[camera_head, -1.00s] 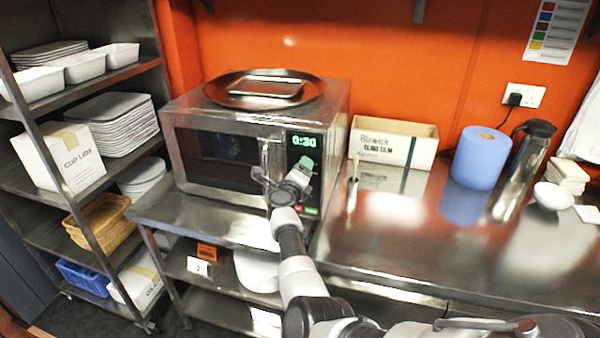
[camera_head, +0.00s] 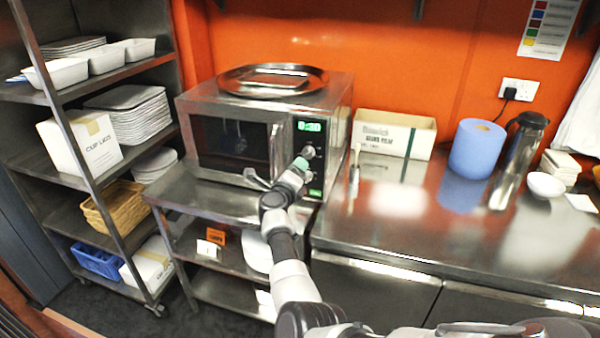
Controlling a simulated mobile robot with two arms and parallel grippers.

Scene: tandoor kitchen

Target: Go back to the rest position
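The microwave door looks closed, and the green display (camera_head: 309,126) is lit and seems to read 0:30. Whether the gripper touches the microwave cannot be told.
The microwave bears a round metal tray (camera_head: 236,84). On the steel counter (camera_head: 400,222) are a cardboard box (camera_head: 378,140), a blue paper roll (camera_head: 477,149), a metal jug (camera_head: 519,148) and a white bowl (camera_head: 545,185). A shelf rack (camera_head: 150,170) stands at left. The counter's front is clear.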

